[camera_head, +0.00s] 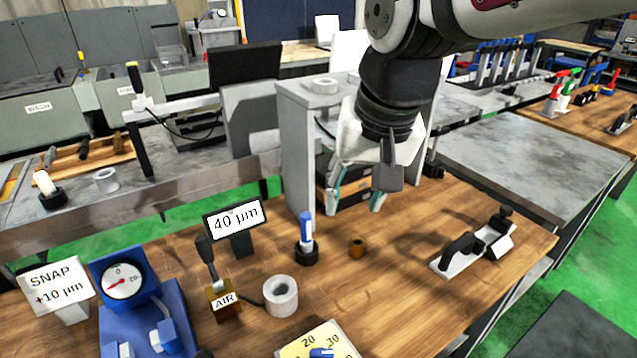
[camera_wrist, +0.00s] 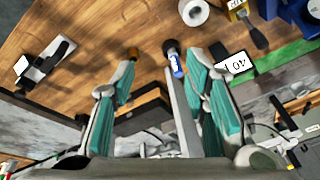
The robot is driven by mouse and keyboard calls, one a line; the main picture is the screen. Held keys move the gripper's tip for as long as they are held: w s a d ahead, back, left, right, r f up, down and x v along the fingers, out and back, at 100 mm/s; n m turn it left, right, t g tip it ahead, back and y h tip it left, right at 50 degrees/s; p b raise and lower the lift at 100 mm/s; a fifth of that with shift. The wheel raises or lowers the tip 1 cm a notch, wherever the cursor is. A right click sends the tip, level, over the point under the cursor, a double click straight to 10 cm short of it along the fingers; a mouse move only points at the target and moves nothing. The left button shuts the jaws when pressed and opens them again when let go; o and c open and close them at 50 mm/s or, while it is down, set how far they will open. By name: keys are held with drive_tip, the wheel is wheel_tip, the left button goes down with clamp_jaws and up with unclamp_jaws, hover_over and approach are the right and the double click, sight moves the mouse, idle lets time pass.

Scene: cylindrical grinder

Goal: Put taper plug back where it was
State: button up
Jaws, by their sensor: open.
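A small upright plug (camera_head: 306,231) with a blue top and white lower part stands in a round black base on the wooden bench. I take it for the taper plug, but cannot be sure. It also shows in the wrist view (camera_wrist: 177,66), near the tip of the right-hand finger. My gripper (camera_head: 356,207) is open, with its teal-padded fingers spread and nothing visible between them. It hangs over the back of the bench, behind and right of the plug.
A grey upright panel (camera_head: 297,150) stands close left of my gripper. A white ring (camera_head: 281,296), an AIR block (camera_head: 224,300) and a 40 µm display (camera_head: 235,219) stand left of the plug. A black-handled gauge (camera_head: 470,247) sits at right. Bare wood lies between.

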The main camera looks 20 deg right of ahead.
drive_tip(key=s+f+n+t, duration=0.1)
drive_tip(key=s+n, duration=0.3)
drive_tip(key=s, duration=0.4)
drive_tip(key=shift+s, duration=0.35)
drive_tip(key=shift+d, duration=0.1)
idle(0.6)
